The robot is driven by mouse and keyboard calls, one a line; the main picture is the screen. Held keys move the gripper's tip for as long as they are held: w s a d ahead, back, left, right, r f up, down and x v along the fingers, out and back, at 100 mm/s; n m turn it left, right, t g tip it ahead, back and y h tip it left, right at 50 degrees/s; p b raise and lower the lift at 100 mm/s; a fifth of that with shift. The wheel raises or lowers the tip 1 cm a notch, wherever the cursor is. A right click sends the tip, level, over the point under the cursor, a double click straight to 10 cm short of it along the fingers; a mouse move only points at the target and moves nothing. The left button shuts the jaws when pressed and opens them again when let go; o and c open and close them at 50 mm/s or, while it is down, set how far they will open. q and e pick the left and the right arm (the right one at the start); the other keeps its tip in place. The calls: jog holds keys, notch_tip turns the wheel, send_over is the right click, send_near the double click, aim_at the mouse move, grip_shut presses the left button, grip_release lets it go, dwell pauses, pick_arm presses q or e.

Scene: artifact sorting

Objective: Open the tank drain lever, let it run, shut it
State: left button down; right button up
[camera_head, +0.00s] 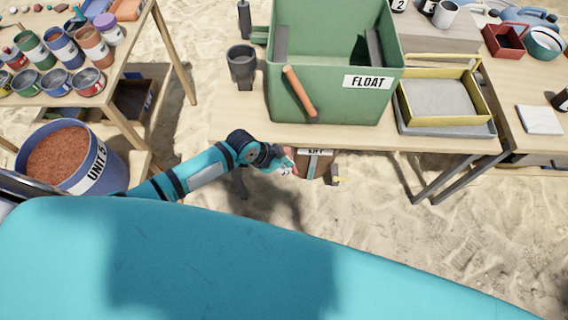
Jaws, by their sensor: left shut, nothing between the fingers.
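A green tank (322,110) labelled FLOAT stands on the wooden table. An orange lever (300,92) sits on its front face, tilted from upper left to lower right. My left gripper (290,166) is just in front of the table's front edge, below and apart from the lever. It is small in view, shut and holds nothing. My right gripper is out of view.
A dark cup (242,68) stands left of the tank and a yellow-rimmed tray (440,119) right of it. A brown labelled thing (316,172) is under the table edge by my gripper. A blue bucket (100,178) of reddish grains stands at left.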

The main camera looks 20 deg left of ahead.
pick_arm(q)
jog(key=shift+d+r+p, duration=0.1)
jog(key=shift+d+p, duration=0.05)
jog(key=shift+p, duration=0.15)
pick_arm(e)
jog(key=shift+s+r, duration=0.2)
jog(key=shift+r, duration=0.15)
pick_arm(q)
jog(key=shift+w+d+n, duration=0.1)
jog(key=shift+n, duration=0.3)
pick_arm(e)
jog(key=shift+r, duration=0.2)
